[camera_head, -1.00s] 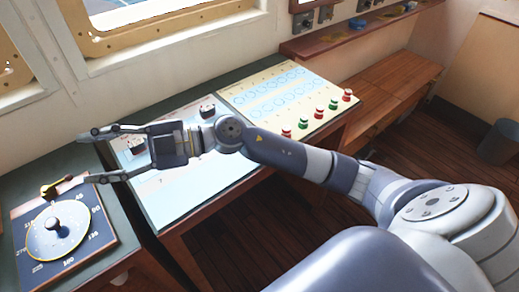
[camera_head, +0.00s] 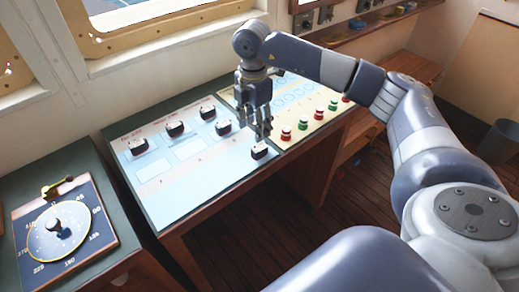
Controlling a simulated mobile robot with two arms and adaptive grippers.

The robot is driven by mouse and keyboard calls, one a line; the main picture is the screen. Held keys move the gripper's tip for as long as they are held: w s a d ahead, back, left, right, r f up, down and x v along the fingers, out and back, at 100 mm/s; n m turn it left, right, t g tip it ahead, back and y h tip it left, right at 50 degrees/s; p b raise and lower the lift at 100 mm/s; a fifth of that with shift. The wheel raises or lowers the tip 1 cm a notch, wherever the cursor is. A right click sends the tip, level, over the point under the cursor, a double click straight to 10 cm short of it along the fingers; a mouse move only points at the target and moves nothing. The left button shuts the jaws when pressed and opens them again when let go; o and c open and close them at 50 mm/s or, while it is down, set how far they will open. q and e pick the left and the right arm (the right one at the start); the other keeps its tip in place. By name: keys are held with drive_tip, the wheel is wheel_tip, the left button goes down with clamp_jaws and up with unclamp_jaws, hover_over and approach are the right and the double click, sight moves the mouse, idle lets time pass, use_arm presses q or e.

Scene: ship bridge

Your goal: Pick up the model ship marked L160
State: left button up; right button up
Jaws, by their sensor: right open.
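Several small dark model ships with pale tops sit on the light blue chart board (camera_head: 165,205). One ship (camera_head: 260,152) is at the board's right edge, near the front. Others are the far left ship (camera_head: 138,146), the ship right of it (camera_head: 174,129), the back ship (camera_head: 207,112) and the middle ship (camera_head: 223,127). Their markings are too small to read. My right gripper (camera_head: 262,133) points down, open, just above and behind the right-edge ship. I cannot tell whether its fingertips touch it. My left gripper is not in view.
A yellow board (camera_head: 310,124) with red and green pegs adjoins on the right. A dial panel (camera_head: 62,228) with a knob and brass lever is at the left. The wall and window frame rise behind. The blue board's front half is mostly clear.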

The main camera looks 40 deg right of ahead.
sight(255, 148)
wheel_tip(255, 148, down, 3)
drive_tip(key=shift+f+p, duration=0.15)
drive_tip(key=shift+p, duration=0.15)
drive_tip(key=f, duration=0.1)
drive_tip(key=f+p, duration=0.1)
drive_tip(key=f, duration=0.1)
drive_tip(key=s+f+p, duration=0.1)
drive_tip(key=shift+a+f, duration=0.3)
drive_tip(key=shift+w+f, duration=0.1)
drive_tip(key=shift+f, duration=0.3)
drive_tip(key=c, duration=1)
